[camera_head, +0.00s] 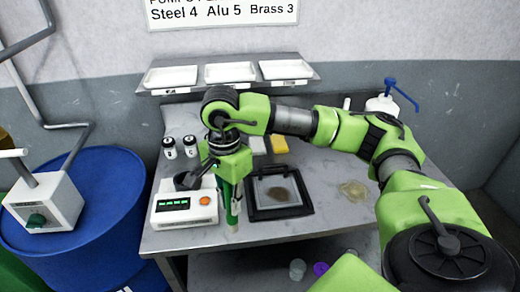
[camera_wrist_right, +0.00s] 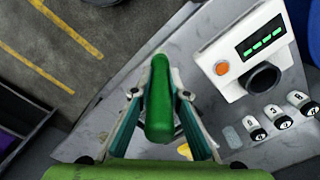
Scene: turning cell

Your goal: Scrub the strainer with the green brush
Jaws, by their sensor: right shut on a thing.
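My right gripper (camera_head: 231,178) is over the front of the metal bench, fingers pointing down, shut on the green brush (camera_head: 232,213). In the wrist view the brush's rounded green handle (camera_wrist_right: 159,100) sits between the two fingers of the right gripper (camera_wrist_right: 160,85). The brush hangs upright in the head view; its lower end looks pale, and I cannot tell whether it touches the bench. The strainer (camera_head: 306,203), a square black frame with a grey mesh and a brown patch of residue, lies flat just right of the brush, apart from it. My left gripper is not in view.
Two jars (camera_head: 170,147), a yellow block (camera_head: 279,145) and a pump bottle (camera_head: 383,104) are farther back. A beige patch (camera_head: 354,191) lies to the right.

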